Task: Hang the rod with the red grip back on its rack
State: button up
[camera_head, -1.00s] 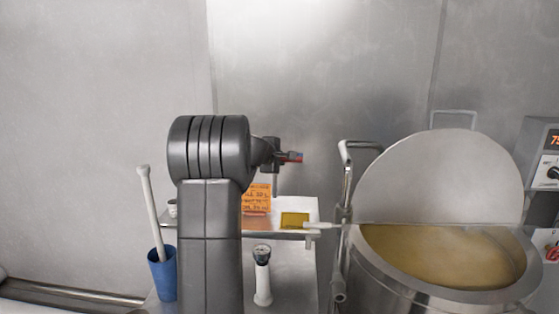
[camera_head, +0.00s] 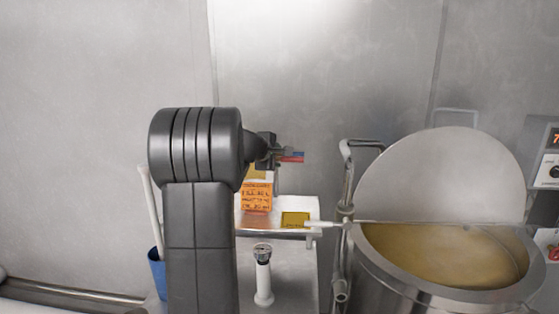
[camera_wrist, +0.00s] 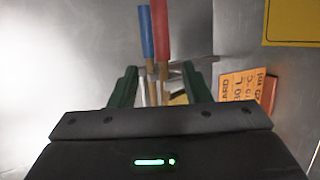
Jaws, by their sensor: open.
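In the wrist view the red grip (camera_wrist: 160,30) of the rod is upright at the top, with a tan section below it. A blue grip (camera_wrist: 146,32) stands close beside it on the left. My gripper (camera_wrist: 158,88) is open; its two dark green fingers are apart on either side of the rods' lower parts. I cannot tell whether a finger touches them.
An orange card (camera_head: 257,197) and a yellow plate (camera_head: 295,219) are by the white shelf (camera_head: 312,206). A large kettle (camera_head: 400,286) with a raised lid (camera_head: 435,180) stands right. A blue cup (camera_head: 157,273) holding a white rod is left. The wall is close behind.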

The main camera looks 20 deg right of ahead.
aim_at(282, 158)
jog(key=b+v, duration=0.1)
jog(key=v, duration=0.8)
jog(key=shift+r, duration=0.2)
jog(key=shift+s+a, duration=0.1)
jog(key=p+x, duration=0.2)
jog(key=x, duration=1.1)
jog(key=shift+f, duration=0.15)
jog(key=shift+r+p, duration=0.45)
jog(key=shift+p, duration=0.35)
